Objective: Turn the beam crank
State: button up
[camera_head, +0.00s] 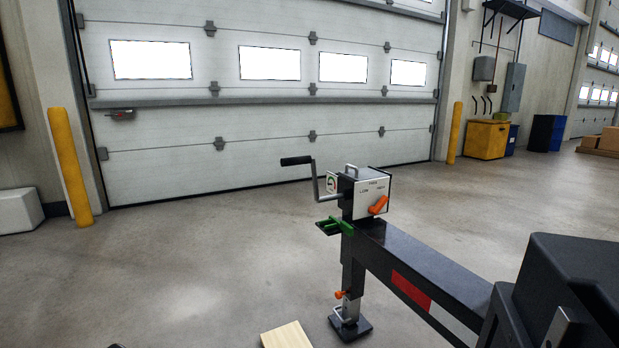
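The beam crank (315,182) is a grey bent bar with a black grip (296,161) at its upper left end. The grip points left, and the bar drops from it to the left side of a silver gearbox (370,190). The gearbox has printed labels and an orange lever (378,204) on its front. It sits at the end of a black beam (420,265) with a red and white marking. A support leg (350,285) stands below on a dark foot plate. No gripper shows, and nothing touches the crank.
A green bracket (335,226) sits below the gearbox. A wooden block (286,336) lies on the floor left of the foot. A large black housing (575,275) fills the lower right. Floor left of the crank is open, up to a yellow post (69,165).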

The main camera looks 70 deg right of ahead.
aim_at(304, 160)
jog(key=z, duration=1.6)
jog(key=i, duration=1.35)
jog(key=z, duration=0.95)
